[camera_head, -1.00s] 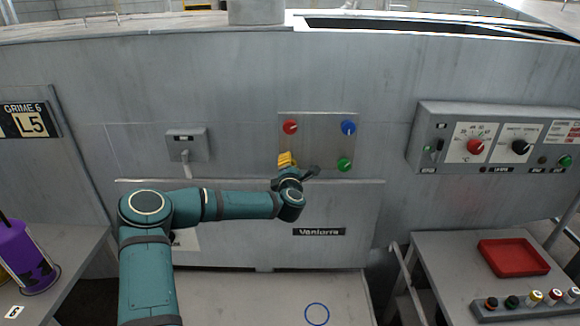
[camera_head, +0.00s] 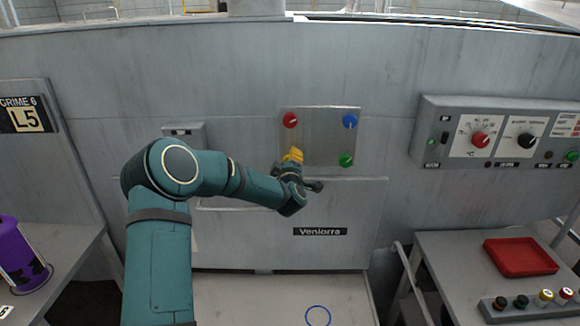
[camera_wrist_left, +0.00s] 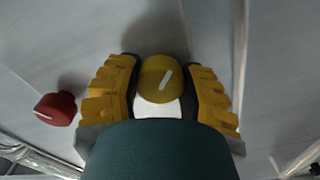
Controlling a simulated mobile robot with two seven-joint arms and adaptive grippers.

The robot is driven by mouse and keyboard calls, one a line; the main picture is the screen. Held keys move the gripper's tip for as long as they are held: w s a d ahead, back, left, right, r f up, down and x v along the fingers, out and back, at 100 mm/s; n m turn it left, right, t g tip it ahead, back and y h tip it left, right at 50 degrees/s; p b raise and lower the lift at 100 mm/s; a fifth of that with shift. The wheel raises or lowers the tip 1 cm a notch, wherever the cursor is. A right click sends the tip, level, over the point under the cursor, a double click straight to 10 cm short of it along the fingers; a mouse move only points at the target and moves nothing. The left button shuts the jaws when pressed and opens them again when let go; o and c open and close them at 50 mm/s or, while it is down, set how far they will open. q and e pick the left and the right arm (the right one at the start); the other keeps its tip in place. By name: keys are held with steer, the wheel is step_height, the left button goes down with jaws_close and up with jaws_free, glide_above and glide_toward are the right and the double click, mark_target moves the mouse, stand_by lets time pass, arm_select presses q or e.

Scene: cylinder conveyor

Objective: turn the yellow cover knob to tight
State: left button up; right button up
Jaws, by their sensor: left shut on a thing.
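The yellow cover knob (camera_wrist_left: 155,82) sits between the two yellow fingers of my left gripper (camera_wrist_left: 162,88) in the left wrist view. The fingers are shut on it from both sides. A white line on the knob is tilted in that view. My right gripper is not in view.
A red knob (camera_head: 290,120), a blue knob (camera_head: 350,121) and a green knob (camera_head: 346,160) mark the plate's other corners. A control box (camera_head: 430,135) is at right. A red tray (camera_head: 520,257) lies on the right table. A purple cylinder (camera_head: 20,255) stands at left.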

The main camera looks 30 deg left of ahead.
arm_select(q)
steer(key=m+b, duration=0.1)
steer(key=m, duration=0.3)
steer(key=shift+m+b, duration=0.3)
steer(key=shift+b, duration=0.1)
steer(key=shift+m+b, duration=0.4)
steer(key=shift+m, duration=1.6)
steer(key=o, duration=1.2)
steer(key=shift+s+d, duration=0.1)
steer(key=v, duration=1.1)
steer(key=shift+s+d, duration=0.1)
steer(key=shift+s, duration=0.25)
